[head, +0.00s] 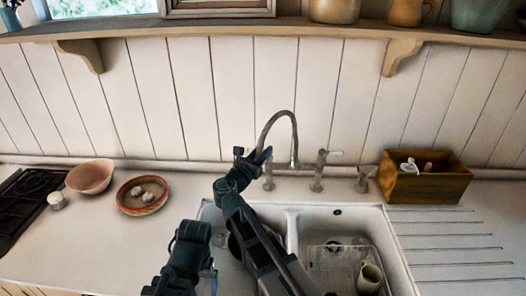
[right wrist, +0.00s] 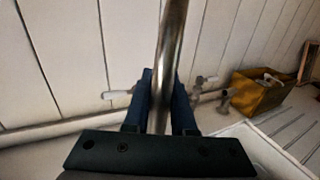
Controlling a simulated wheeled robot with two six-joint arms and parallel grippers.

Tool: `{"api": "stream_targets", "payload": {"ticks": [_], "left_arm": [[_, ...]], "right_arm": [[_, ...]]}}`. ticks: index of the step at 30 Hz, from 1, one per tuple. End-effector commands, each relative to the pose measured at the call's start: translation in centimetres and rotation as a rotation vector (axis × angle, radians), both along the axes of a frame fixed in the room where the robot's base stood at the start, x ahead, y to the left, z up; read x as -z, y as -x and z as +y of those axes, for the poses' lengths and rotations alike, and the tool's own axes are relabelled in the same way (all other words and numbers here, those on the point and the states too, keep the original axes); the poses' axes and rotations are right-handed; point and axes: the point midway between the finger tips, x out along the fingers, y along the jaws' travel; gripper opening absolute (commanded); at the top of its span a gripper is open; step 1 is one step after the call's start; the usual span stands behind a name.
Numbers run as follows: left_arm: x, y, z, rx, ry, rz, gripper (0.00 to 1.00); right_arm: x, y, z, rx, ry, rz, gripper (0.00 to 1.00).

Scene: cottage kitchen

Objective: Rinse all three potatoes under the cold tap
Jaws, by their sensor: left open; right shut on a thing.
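Two pale brownish potatoes (head: 148,197) lie in a red-rimmed bowl (head: 126,205) on the counter left of the sink; I cannot make out a third. The tap (head: 294,140) has a tall curved metal spout and pale levers (head: 335,153) behind the sink.
My right arm crosses the left basin and hides much of it. The right basin holds a wire rack (head: 330,258) and a cream jug (head: 370,278). A wooden box (head: 428,185) stands at the right by the drainer. A pinkish bowl (head: 90,176) and hob (head: 22,200) are left.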

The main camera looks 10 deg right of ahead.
Motion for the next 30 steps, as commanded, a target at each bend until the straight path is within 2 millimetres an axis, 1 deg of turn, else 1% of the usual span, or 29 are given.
{"api": "stream_targets", "payload": {"ticks": [19,22,27,30], "left_arm": [[0.0,0.0,0.0,0.0,0.0,0.0,0.89],[0.0,0.0,0.0,0.0,0.0,0.0,0.89],[0.0,0.0,0.0,0.0,0.0,0.0,0.89],[0.0,0.0,0.0,0.0,0.0,0.0,0.89]], "right_arm": [[0.0,-0.1,0.1,-0.001,0.001,0.001,0.0],[0.0,-1.0,0.6,-0.002,0.001,0.001,0.0],[0.0,-3.2,1.9,-0.002,0.001,0.001,0.0],[0.0,-3.1,1.9,-0.001,0.001,0.001,0.0]]}}
